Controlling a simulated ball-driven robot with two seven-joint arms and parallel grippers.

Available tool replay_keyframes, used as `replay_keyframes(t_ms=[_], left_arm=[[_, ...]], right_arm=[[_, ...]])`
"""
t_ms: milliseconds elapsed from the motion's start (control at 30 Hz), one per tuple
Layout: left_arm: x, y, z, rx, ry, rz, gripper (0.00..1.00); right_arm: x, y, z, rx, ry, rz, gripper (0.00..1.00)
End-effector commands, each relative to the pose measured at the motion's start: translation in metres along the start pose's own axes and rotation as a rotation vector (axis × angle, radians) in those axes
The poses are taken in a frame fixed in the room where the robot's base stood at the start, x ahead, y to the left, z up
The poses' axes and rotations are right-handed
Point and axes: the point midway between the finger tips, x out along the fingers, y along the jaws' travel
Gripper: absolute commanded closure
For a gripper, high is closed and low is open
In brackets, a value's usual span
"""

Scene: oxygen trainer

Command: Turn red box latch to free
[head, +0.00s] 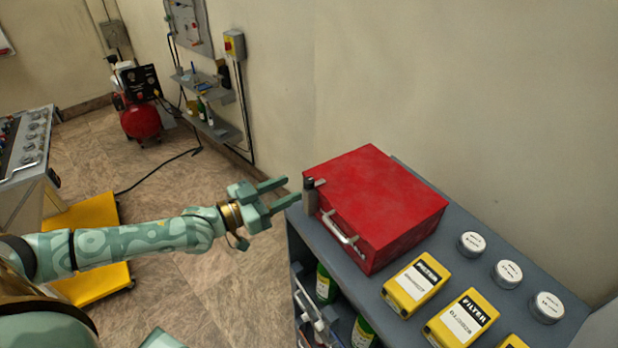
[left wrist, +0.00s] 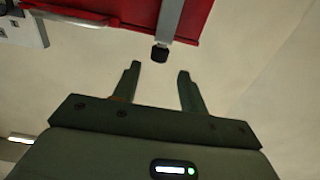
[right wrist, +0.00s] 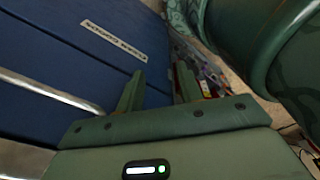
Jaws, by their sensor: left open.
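The red box (head: 375,205) stands closed on the grey shelf top. Its latch (head: 309,195) is a grey lever with a dark end, standing roughly upright at the box's left front corner. In the left wrist view the latch (left wrist: 168,24) hangs from the red box (left wrist: 110,9), its black knob just beyond the fingertips. My left gripper (head: 291,191) is open and empty, just left of the latch and apart from it; it also shows in the left wrist view (left wrist: 159,70). My right gripper (right wrist: 160,72) is open and empty beside a blue drawer front.
A metal handle (head: 341,228) is on the box front. Yellow filter boxes (head: 413,284) and round white-lidded tins (head: 508,273) stand right of the box on the grey shelf top (head: 385,318). Green bottles (head: 325,285) stand below.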

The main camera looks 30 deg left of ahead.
Motion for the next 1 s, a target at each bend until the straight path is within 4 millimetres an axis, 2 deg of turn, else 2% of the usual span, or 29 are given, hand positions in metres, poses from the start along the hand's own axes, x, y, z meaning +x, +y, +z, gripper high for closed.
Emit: replay_keyframes(t_ms=[100,300,433,700,733,867,1000], left_arm=[[0.029,0.0,-0.003,-0.001,0.004,0.0,0.57],[0.058,0.0,-0.001,-0.001,0.001,0.0,0.57],[0.066,0.0,0.0,-0.001,-0.001,0.0,0.57],[0.067,0.0,0.0,0.0,-0.002,0.001,0.57],[0.067,0.0,0.0,0.0,-0.002,0.001,0.63],[0.067,0.0,0.0,0.0,-0.002,0.0,0.99],[0.067,0.0,0.0,0.0,-0.002,0.001,1.0]], right_arm=[[-0.004,0.0,-0.001,0.001,0.002,-0.001,0.64],[-0.007,-0.004,0.004,0.002,-0.006,-0.005,0.64],[-0.007,-0.005,0.004,0.002,-0.007,-0.006,0.64],[-0.007,-0.007,0.003,0.004,-0.006,-0.009,0.64],[-0.007,-0.007,0.003,0.003,-0.006,-0.009,0.64],[-0.007,-0.007,0.003,0.003,-0.006,-0.009,0.64],[-0.006,-0.007,0.003,0.003,-0.006,-0.009,0.64]])
